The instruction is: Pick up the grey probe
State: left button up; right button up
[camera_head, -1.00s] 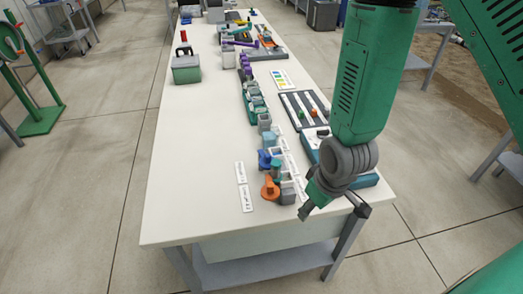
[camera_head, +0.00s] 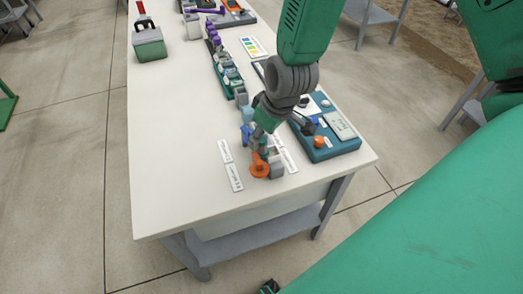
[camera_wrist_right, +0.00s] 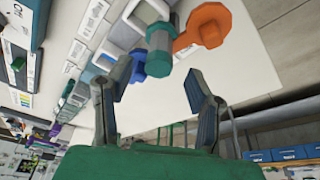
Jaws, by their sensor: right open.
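My right gripper (camera_head: 262,143) is over the near end of the white table, beside the orange knob-like piece (camera_head: 259,168). In the right wrist view its two fingers (camera_wrist_right: 161,76) are spread, with nothing clamped between them. A short grey cylinder with teal ends (camera_wrist_right: 159,42) lies just beyond the fingertips, roughly between them. It may be the grey probe, but I cannot tell for sure. In the head view my gripper hides most of this spot. My left gripper is not identifiable.
A teal device with a display (camera_head: 340,126) sits right of my gripper. White label strips (camera_head: 232,172) lie left of it. A row of small holders (camera_head: 228,75) runs up the table. A green box (camera_head: 149,43) stands far left. The table's left side is clear.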

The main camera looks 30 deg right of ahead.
aim_at(257, 150)
jog(key=x, duration=0.4)
jog(key=shift+a+f, duration=0.1)
jog(key=shift+f, duration=0.2)
jog(key=shift+w+d+f, duration=0.1)
jog(key=shift+d+f, duration=0.15)
jog(key=shift+d, duration=0.35)
jog(key=shift+a, duration=0.2)
jog(key=c, duration=1)
jog(key=shift+a+r, duration=0.1)
jog(key=shift+a, duration=0.45)
grip_shut()
jog(key=shift+w+d+r, duration=0.1)
jog(key=shift+r, duration=0.4)
pick_arm(q)
jog(key=shift+d+r+p, duration=0.15)
jog(key=shift+r+p, duration=0.7)
jog(key=shift+r, duration=0.05)
pick_arm(e)
jog(key=w+a+r, duration=0.3)
jog(key=a+r, duration=0.5)
jog(key=a, duration=0.4)
jog(key=shift+a+r, duration=0.3)
jog(key=shift+a, duration=0.05)
